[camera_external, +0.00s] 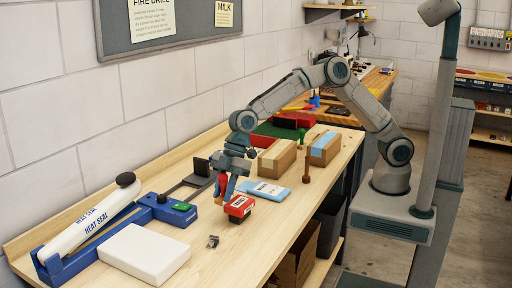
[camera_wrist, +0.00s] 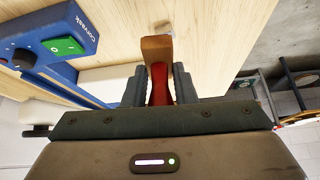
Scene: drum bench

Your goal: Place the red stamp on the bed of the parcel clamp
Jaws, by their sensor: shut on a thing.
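My gripper (camera_external: 222,190) points down over the bench, shut on the red stamp. The stamp's red handle (camera_wrist: 159,85) stands between both fingers in the wrist view, with a brown block-like end (camera_wrist: 157,48) beyond the fingertips. In the external view only part of the red handle (camera_external: 218,187) shows beside the fingers. A dark upright plate on a dark rail (camera_external: 201,167), behind and left of my gripper, looks like the parcel clamp. Its bed is not clearly visible.
A blue heat sealer (camera_external: 60,267) and a white slab (camera_external: 145,254) are left. A blue-white packet (camera_external: 264,190) and cartons (camera_external: 277,157) are right. A small metal piece (camera_external: 213,241) lies in front.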

